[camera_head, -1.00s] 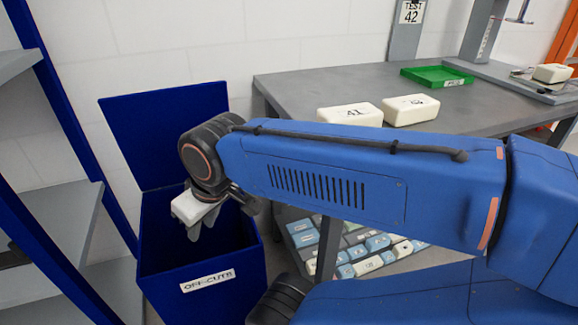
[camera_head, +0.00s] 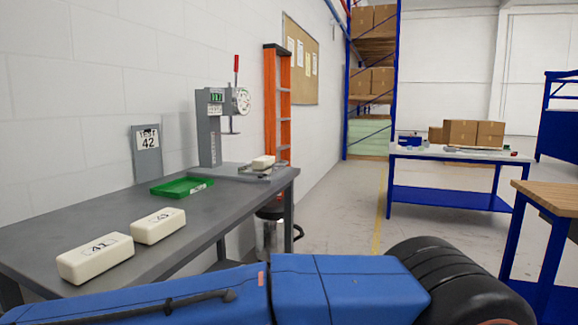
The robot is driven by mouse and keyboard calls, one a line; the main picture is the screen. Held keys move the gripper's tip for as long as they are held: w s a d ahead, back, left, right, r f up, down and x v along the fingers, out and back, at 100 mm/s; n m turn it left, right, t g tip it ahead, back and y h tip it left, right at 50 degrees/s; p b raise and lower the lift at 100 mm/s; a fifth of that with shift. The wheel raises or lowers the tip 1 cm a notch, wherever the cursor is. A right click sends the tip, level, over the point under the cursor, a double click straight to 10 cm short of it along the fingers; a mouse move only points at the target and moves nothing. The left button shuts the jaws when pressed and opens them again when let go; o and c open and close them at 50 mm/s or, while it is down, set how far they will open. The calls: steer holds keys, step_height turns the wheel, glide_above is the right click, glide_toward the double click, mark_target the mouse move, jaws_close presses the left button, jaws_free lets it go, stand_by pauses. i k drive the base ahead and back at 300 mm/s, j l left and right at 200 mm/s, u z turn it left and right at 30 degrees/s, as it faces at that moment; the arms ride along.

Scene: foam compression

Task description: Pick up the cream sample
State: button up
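One cream block (camera_head: 95,259) lies at the near left of the grey table (camera_head: 60,228), with a black number on top that I cannot read for sure. A second cream block (camera_head: 158,226) lies just behind it to the right, its number also unclear. My gripper is out of view; only blue arm links cross the bottom of the picture.
An orange ladder (camera_head: 277,105) leans by the wall. Open floor lies right of the table, up to a blue bench (camera_head: 450,158) with cardboard boxes and a wood-topped bench (camera_head: 548,195).

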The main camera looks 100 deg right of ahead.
mark_target(262, 164)
steer(key=k+j+z, duration=0.1)
steer(key=z, duration=1.75)
steer(key=i+z, duration=0.15)
steer(key=z, duration=0.25)
steer(key=i+j+z, duration=0.15)
steer(key=z, duration=0.2)
steer(key=i+j+z, duration=0.1)
steer(key=z, duration=0.3)
steer(key=l+u, duration=0.15)
steer(key=l, duration=0.25)
steer(key=k+l+u, duration=0.2)
steer(key=l, duration=0.2)
steer(key=l+u, duration=0.15)
steer(key=l, duration=0.2)
steer(key=k+l+u, duration=0.15)
steer(key=l, duration=0.2)
